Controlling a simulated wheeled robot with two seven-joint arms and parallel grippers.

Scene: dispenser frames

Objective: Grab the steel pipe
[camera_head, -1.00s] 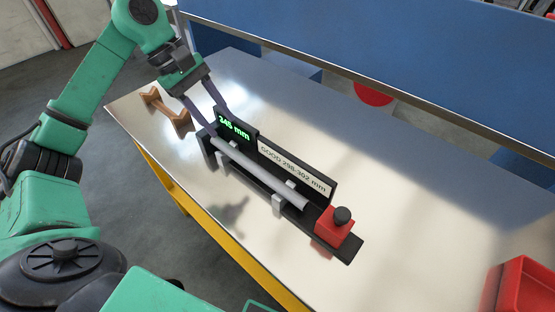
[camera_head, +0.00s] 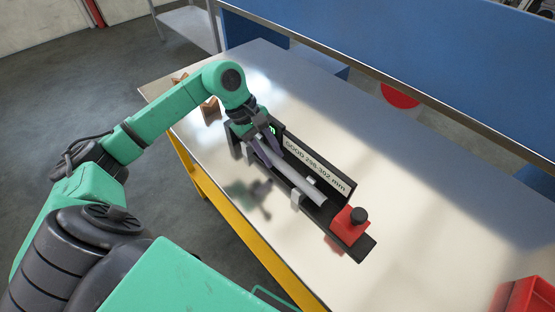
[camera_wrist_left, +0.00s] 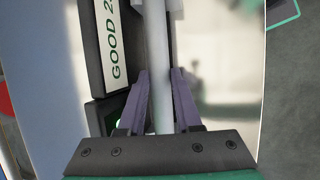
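The steel pipe (camera_head: 299,181), a plain grey tube, lies along a black gauge fixture (camera_head: 364,249) on the metal table. My left gripper (camera_head: 266,154) is down at the pipe's far-left end. The pipe is still low in the fixture. The arm hides most of the green readout. My right gripper is not in view.
The fixture has a "GOOD 298-302 mm" plate (camera_head: 316,165) behind the pipe and a red block with a black knob (camera_head: 347,226) at its near end. A brown rack (camera_head: 211,111) stands behind my left arm. A red bin (camera_head: 527,295) is at lower right. The table's right half is clear.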

